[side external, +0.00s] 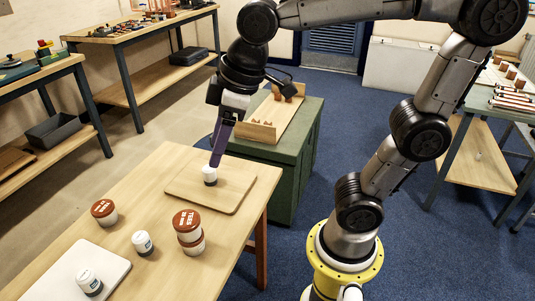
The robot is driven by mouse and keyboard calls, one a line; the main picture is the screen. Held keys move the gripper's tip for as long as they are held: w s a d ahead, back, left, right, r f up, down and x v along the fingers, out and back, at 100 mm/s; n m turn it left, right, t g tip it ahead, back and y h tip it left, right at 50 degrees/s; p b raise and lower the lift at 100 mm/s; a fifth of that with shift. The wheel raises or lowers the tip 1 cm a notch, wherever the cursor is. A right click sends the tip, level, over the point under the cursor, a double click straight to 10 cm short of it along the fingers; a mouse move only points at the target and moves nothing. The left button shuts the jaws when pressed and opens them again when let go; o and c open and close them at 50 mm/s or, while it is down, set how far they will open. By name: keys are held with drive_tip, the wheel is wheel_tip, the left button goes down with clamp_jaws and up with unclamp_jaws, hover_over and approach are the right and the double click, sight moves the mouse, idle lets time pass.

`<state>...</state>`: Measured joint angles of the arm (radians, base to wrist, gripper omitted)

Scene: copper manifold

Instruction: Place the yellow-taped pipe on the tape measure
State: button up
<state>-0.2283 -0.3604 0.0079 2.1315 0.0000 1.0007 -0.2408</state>
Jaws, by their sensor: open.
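I cannot make out a yellow-taped pipe or a tape measure in the side external view. My gripper (213,164) points down over a wooden board (232,199) on the near table, its purple fingers at a small white jar (210,179). The gripper is open. The fingers partly cover the jar's top, and I cannot tell whether they touch it. The jar stands upright on the board.
A red-lidded jar (104,212), a stack of red-lidded jars (188,232) and a small white jar (142,243) stand on the table (165,275). Another white jar (89,283) is on a white board (116,265). Copper-coloured pipes (513,102) lie on the right bench.

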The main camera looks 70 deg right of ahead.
drive_tip(key=s+d+f+m, duration=0.2)
drive_tip(key=s+d, duration=0.1)
drive_tip(key=s, duration=0.1)
drive_tip(key=s+d+f+m+t+h, duration=0.1)
drive_tip(key=s+d+f+m, duration=0.1)
drive_tip(key=s, duration=0.3)
drive_tip(key=shift+s+d+f+m+t, duration=0.3)
drive_tip(key=shift+d+m, duration=0.2)
drive_tip(key=shift+m, duration=0.2)
